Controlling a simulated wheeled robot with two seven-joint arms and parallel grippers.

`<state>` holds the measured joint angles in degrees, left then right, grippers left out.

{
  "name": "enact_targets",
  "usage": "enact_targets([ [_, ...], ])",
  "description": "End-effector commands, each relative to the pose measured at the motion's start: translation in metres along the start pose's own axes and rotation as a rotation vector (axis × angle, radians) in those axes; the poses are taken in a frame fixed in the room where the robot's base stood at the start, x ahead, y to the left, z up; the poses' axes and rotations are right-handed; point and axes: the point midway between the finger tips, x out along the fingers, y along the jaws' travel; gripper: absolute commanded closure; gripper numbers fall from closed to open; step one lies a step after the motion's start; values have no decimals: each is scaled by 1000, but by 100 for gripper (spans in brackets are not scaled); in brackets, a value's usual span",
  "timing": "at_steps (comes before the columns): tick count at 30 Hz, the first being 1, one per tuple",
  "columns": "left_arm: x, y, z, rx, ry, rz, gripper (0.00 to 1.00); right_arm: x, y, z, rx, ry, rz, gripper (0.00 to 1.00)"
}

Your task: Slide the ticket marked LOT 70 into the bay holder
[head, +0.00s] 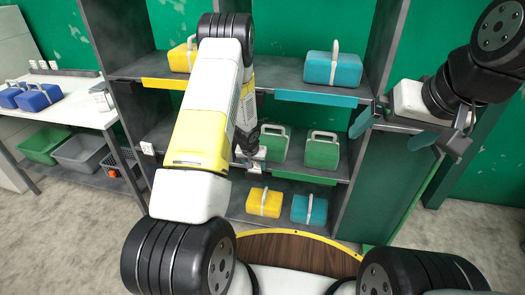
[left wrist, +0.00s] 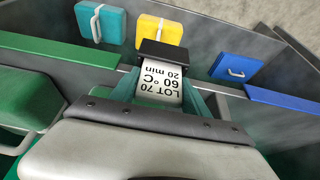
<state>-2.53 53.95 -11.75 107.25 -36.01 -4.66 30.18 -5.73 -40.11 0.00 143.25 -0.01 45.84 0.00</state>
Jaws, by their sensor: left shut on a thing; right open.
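The LOT 70 ticket (left wrist: 160,85) is white with black print reading LOT 70, 60 °C, 20 min, upside down in the left wrist view. My left gripper (left wrist: 158,96) is shut on it, with teal fingers on either side. A dark block (left wrist: 163,52) lies at the ticket's far end, by the shelf edge; I cannot tell whether it is the bay holder or part of the ticket. In the head view my left gripper (head: 250,150) is at the middle shelf, mostly hidden by my arm. My right gripper (head: 393,130) is open and empty at the shelf's right side.
The shelf unit (head: 345,120) holds green cases (head: 321,151) on the middle shelf, a teal case (head: 333,68) above, and a yellow case (head: 264,202) below. A blue strip (left wrist: 290,105) runs along a shelf edge. A white table (head: 70,100) with blue cases stands left.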

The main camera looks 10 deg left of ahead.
Motion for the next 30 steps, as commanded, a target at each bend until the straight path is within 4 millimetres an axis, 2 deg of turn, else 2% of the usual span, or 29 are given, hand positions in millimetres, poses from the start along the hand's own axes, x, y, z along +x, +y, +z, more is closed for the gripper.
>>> enact_targets([
  [5, 2, 0, 1, 0, -1, 0, 86, 0, 0, 0, 0, 0, 0, 0],
  [6, 3, 0, 1, -1, 0, 0, 42, 0, 0, 0, 0, 0, 0, 0],
  [9, 2, 0, 1, -1, 0, 0, 24, 0, 0, 0, 0, 0, 0, 0],
  [20, -1, 0, 0, 0, 0, 0, 24, 0, 0, 0, 0, 0, 0, 0],
  [23, -11, 0, -1, -2, 2, 0, 24, 0, 0, 0, 0, 0, 0, 0],
  [30, -61, 0, -2, -3, 4, 1, 24, 0, 0, 0, 0, 0, 0, 0],
])
